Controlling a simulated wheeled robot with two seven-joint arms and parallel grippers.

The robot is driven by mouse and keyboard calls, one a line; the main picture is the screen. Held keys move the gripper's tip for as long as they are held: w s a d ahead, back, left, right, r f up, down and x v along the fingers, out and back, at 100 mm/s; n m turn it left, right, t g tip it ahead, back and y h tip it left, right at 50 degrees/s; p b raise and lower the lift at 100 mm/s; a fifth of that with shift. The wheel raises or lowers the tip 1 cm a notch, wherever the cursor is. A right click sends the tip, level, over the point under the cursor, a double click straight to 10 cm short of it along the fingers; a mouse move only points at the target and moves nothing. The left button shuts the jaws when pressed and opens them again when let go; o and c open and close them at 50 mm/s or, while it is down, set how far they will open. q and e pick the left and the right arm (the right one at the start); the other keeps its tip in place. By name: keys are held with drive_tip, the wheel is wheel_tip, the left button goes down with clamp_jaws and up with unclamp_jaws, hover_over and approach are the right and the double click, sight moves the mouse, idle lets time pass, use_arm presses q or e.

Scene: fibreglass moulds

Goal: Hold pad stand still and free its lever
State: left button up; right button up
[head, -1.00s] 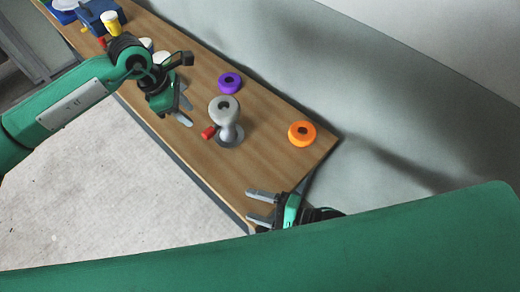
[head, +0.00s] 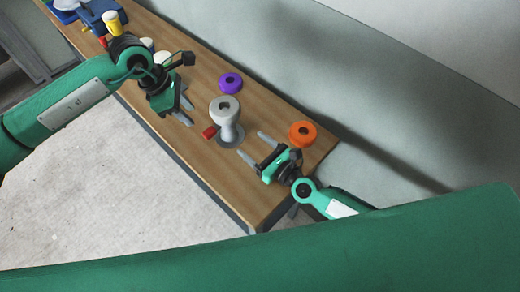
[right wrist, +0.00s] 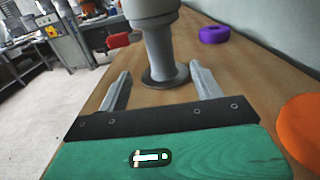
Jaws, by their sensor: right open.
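The grey pad stand (head: 226,116) stands upright on the wooden bench, with a wide round head on a narrower stem and a round base. Its red lever (head: 210,132) sticks out to the left. In the right wrist view the stem (right wrist: 160,55) stands just beyond my right fingertips, and the red lever (right wrist: 118,40) shows to its left. My right gripper (head: 254,144) is open and empty, pointing at the stand from the right. It also shows in the right wrist view (right wrist: 160,82). My left gripper (head: 189,112) is open and empty, left of the stand and apart from it.
A purple ring (head: 231,82) lies behind the stand. An orange ring (head: 302,133) lies close beside my right gripper. A yellow-topped cup (head: 112,22) and a blue object (head: 100,12) are at the bench's far left end. A grey wall runs along the bench's back.

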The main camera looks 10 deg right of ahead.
sight(233, 129)
drive_tip(key=x, duration=1.1)
drive_tip(key=shift+w+a, duration=0.25)
drive_tip(key=shift+w, duration=0.05)
drive_tip(key=shift+c, duration=0.5)
drive_tip(key=c, duration=1.1)
use_arm(q)
drive_tip(key=shift+c, duration=0.7)
use_arm(e)
drive_tip(key=shift+c, duration=0.8)
use_arm(q)
drive_tip(key=shift+w, duration=0.1)
drive_tip(key=c, duration=0.4)
drive_tip(key=shift+w+a, duration=0.1)
drive_tip(key=shift+w, duration=0.15)
clamp_jaws()
drive_tip(key=w+a+m+g+y, duration=0.1)
drive_tip(key=w+a+m+g, duration=0.1)
drive_tip(key=w+m, duration=0.6)
drive_tip(key=shift+w+a+r+m+g, duration=0.3)
drive_tip(key=shift+m+g, duration=0.5)
drive_tip(key=shift+m, duration=0.3)
